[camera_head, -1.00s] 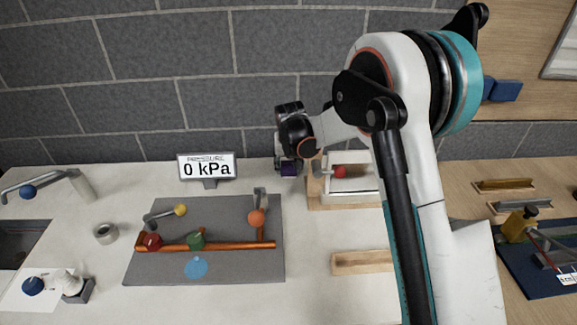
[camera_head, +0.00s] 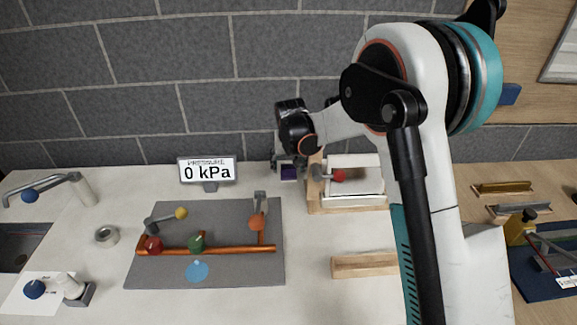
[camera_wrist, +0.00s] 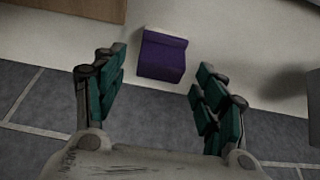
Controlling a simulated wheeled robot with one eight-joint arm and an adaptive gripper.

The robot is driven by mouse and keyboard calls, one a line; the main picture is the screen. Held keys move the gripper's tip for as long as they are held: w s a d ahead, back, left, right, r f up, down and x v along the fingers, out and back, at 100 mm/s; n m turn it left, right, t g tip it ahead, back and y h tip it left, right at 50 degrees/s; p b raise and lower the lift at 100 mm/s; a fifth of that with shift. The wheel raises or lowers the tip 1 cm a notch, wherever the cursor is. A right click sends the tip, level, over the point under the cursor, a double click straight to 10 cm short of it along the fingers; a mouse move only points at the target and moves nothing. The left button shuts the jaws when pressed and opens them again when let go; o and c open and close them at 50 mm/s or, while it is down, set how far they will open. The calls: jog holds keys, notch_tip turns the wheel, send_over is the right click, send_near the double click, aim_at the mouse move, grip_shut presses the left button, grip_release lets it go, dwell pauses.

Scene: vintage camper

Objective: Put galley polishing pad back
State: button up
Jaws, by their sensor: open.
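A purple block-like pad (camera_wrist: 162,56), which looks like the polishing pad, lies on the pale counter against the tiled wall. In the head view the purple pad (camera_head: 288,172) shows only partly, just below my gripper (camera_head: 289,160), left of the wooden-framed box. In the wrist view my gripper (camera_wrist: 160,72) is open, with its two green-padded fingers apart. The pad shows between and just beyond the fingertips. I see no finger closed on it. Whether a finger touches it I cannot tell.
A wooden-framed white box (camera_head: 355,190) with a red-knobbed lever stands close right of the pad. A wooden tray (camera_head: 364,265) lies in front. A grey board (camera_head: 230,272) with pipes and valves and a pressure display (camera_head: 207,170) are to the left. The tiled wall is close behind.

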jog(key=p+v, duration=0.1)
jog(key=v, duration=0.8)
jog(key=shift+p, duration=0.4)
jog(key=shift+r, duration=0.1)
dwell(0.4)
